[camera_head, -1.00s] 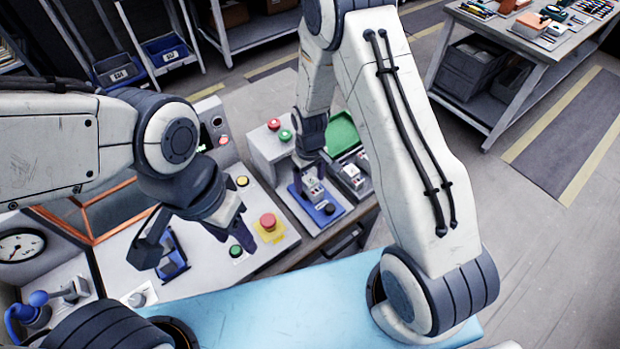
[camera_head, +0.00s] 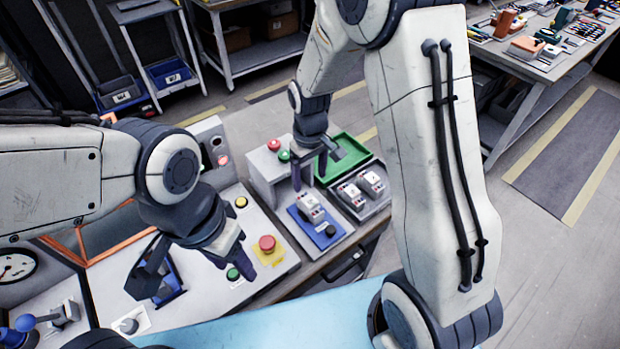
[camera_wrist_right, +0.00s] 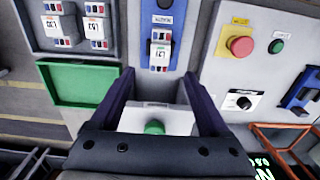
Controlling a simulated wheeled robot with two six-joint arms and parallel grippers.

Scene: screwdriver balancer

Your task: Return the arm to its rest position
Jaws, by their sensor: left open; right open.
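My right gripper (camera_head: 314,170) is open and empty. It hangs above the back of the bench, between the grey button box (camera_head: 266,165) and the green tray (camera_head: 345,155). In the right wrist view its two dark fingers (camera_wrist_right: 160,85) are spread, with the button box and its green button (camera_wrist_right: 154,127) showing between and below them. My left gripper (camera_head: 205,270) is open and empty above the white panel, near the blue-framed part (camera_head: 166,285) and the red emergency button (camera_head: 267,243).
A blue fixture (camera_head: 320,228) holds one grey module. A grey tray (camera_head: 378,207) beside it holds similar modules. Shelves stand behind; a tool table (camera_head: 540,70) stands at the back right.

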